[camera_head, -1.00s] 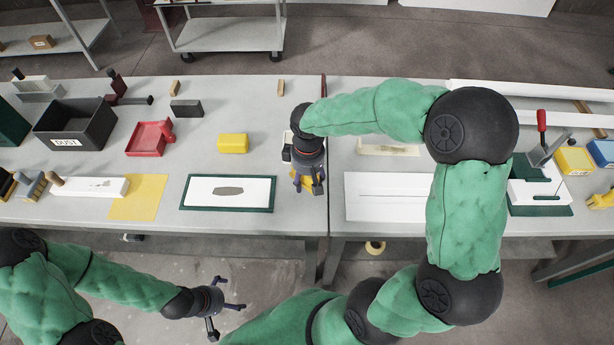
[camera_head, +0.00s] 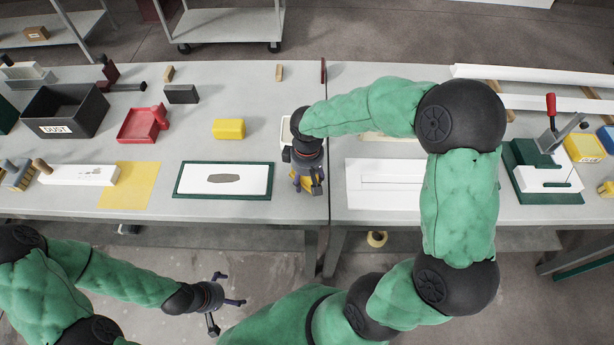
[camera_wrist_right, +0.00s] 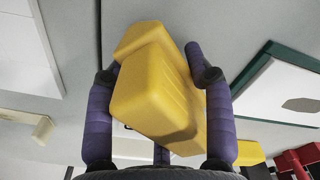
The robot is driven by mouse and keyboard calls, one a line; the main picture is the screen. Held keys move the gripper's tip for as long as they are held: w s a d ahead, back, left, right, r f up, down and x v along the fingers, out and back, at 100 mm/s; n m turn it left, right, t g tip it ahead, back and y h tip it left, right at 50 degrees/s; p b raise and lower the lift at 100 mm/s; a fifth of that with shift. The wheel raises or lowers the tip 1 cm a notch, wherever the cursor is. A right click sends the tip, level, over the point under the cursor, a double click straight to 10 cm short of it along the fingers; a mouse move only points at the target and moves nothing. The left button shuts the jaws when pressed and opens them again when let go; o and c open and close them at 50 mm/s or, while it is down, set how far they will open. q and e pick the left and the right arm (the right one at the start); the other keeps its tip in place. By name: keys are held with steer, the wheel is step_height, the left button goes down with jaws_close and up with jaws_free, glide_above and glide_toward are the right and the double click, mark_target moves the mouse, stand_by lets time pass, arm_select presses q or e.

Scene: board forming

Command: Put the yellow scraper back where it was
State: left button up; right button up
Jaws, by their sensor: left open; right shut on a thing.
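The yellow scraper (camera_wrist_right: 155,85) is between the fingers of my right gripper (camera_wrist_right: 158,100), which is shut on it. In the head view my right gripper (camera_head: 305,180) is over the table near the seam, right of the green-framed board, and the scraper (camera_head: 307,184) shows only in part beneath it. I cannot tell whether the scraper touches the table. My left gripper (camera_head: 222,302) is open and empty, in front of the table's front edge and below it in the picture.
A green-framed board (camera_head: 224,195) lies left of the right gripper. A yellow block (camera_head: 229,129), a red tray (camera_head: 143,124) and a dark dust bin (camera_head: 65,112) stand further left. A white panel (camera_head: 382,200) lies to the right. A toggle clamp (camera_head: 552,140) stands at far right.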

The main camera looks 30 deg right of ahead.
steer(key=shift+f, duration=0.5)
stand_by(0.3)
steer(key=o, duration=1.4)
steer(key=shift+o, duration=0.2)
steer(key=o, duration=0.3)
step_height(320, 180, up, 12)
